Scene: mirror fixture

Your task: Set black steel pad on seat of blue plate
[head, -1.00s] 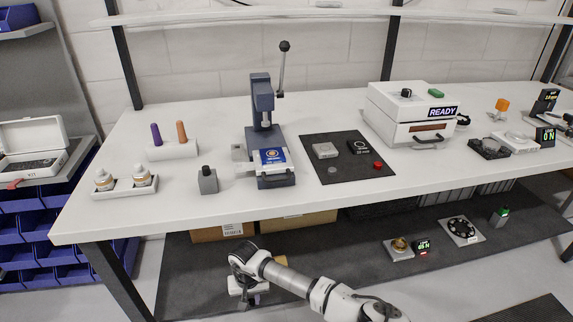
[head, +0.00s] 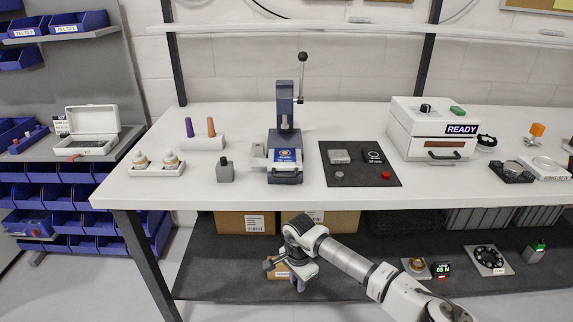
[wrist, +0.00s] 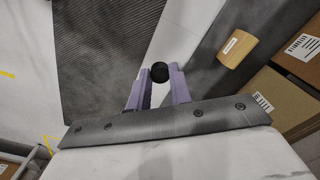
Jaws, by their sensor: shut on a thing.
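My gripper (wrist: 158,86) has purple fingers closed on a small round black piece, the black steel pad (wrist: 160,71), which shows at the fingertips in the wrist view. In the head view my arm hangs low in front of the bench, with the gripper (head: 299,286) below the table top. The pad cannot be made out clearly there. The blue plate (head: 288,155) lies on the base of the dark lever press (head: 285,120) and has a round orange and white mark. The pad is well apart from the plate.
The white bench top (head: 240,195) has a front edge above my gripper. A grey block with a black knob (head: 225,170) stands left of the press. A dark mat (head: 360,165) with small parts lies right of it. Boxes (head: 246,223) sit on the lower shelf.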

